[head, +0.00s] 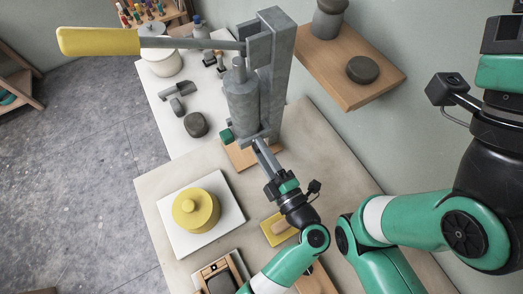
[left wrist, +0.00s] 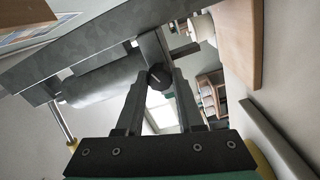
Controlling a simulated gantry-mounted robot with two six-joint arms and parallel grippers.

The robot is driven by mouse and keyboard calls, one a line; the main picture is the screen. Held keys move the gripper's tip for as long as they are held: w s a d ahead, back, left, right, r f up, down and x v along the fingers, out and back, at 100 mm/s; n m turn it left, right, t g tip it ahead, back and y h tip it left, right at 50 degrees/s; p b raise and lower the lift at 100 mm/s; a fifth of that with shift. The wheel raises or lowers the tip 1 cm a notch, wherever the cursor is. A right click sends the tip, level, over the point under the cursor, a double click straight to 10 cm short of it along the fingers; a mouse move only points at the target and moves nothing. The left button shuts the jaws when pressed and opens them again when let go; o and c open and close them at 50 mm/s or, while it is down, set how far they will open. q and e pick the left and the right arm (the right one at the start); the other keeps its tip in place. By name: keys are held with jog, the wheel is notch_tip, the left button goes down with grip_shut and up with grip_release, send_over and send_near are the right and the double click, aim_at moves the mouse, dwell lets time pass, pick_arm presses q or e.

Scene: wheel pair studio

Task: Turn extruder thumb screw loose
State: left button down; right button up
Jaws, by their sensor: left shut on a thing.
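The extruder (head: 266,75) is a grey upright post with a barrel (head: 241,100) and a long lever ending in a yellow handle (head: 98,41). My left gripper (head: 262,146) reaches up to the lower part of the post. In the left wrist view, the dark round thumb screw (left wrist: 158,76) sits between the tips of my left gripper (left wrist: 156,88), which is shut on it. A pale line shows on the screw's face. In the head view the screw is hidden by the fingers. My right arm fills the right side; its fingers are out of frame.
A yellow round lidded piece (head: 196,210) sits on a white board (head: 235,216) at the left. A wooden shelf (head: 385,85) juts from the wall behind the extruder. Tools lie near the front.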

pick_arm(q)
jog(key=shift+n, duration=0.4)
jog(key=c, duration=0.5)
grip_release()
jog(key=p+v, duration=0.1)
jog(key=v, duration=1)
jog(key=shift+s+d, duration=0.15)
jog(key=shift+s, duration=0.15)
